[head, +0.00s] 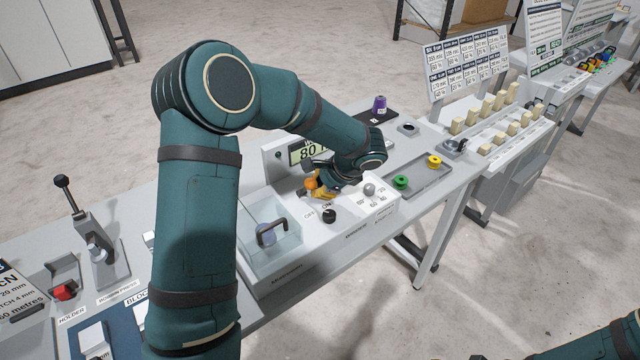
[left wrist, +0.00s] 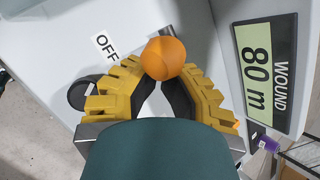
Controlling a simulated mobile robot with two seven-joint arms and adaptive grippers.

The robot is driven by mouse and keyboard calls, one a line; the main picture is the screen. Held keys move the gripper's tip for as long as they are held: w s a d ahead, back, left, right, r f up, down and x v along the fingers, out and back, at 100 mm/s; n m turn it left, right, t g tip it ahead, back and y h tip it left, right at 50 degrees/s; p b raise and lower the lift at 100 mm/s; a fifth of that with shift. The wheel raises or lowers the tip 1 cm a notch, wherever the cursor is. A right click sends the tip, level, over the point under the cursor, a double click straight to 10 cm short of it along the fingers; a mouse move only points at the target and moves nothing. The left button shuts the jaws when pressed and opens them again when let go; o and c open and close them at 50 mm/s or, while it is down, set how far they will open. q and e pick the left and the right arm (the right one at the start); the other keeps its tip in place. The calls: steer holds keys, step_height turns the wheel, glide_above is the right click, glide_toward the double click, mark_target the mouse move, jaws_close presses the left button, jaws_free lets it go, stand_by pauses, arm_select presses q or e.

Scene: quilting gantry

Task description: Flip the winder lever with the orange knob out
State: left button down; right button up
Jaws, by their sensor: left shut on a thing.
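The winder lever's orange knob (head: 311,183) shows on the front of the winder, near its display. In the left wrist view the orange knob (left wrist: 163,58) sits between the tips of the yellow fingers. My left gripper (head: 319,189) is shut on it; its fingers (left wrist: 161,74) touch the knob from both sides. The lever's arm is mostly hidden behind the fingers. My right gripper is out of view; only part of my right arm shows at the bottom right.
The winder display (head: 306,150) reads 80 m. A black knob (head: 330,215) lies close in front, beside the OFF label (left wrist: 105,45). A grey ball knob (head: 369,190) is to the right. A clear box with a handle (head: 271,234) stands left. Green (head: 401,181) and yellow (head: 434,161) spools lie in a tray.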

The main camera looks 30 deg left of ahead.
arm_select(q)
steer(key=shift+a+r+p, duration=0.15)
steer(key=shift+r+p, duration=0.1)
steer(key=shift+p, duration=0.25)
steer(key=h+p, duration=0.1)
steer(key=p, duration=0.1)
steer(key=a+r+g+h+p, duration=0.1)
steer(key=h+p, duration=0.1)
steer(key=p, duration=0.1)
steer(key=w+a+h+p, duration=0.1)
steer(key=h+p, duration=0.1)
steer(key=p, duration=0.1)
steer(key=shift+a+r+g, duration=0.15)
steer(key=shift+r+g, duration=0.2)
steer(key=shift+g, duration=0.05)
steer(key=shift+w+a+p, duration=0.15)
steer(key=shift+a+p, duration=0.2)
steer(key=shift+p, duration=0.15)
steer(key=shift+w+a+f, duration=0.1)
steer(key=shift+w+a, duration=0.15)
steer(key=shift+a, duration=0.3)
steer(key=shift+w+a, duration=0.2)
steer(key=shift+a, duration=0.45)
steer(key=shift+w, duration=0.1)
steer(key=shift+p+v, duration=0.55)
steer(key=shift+v, duration=0.25)
steer(key=shift+s+a, duration=0.2)
steer(key=shift+d, duration=0.1)
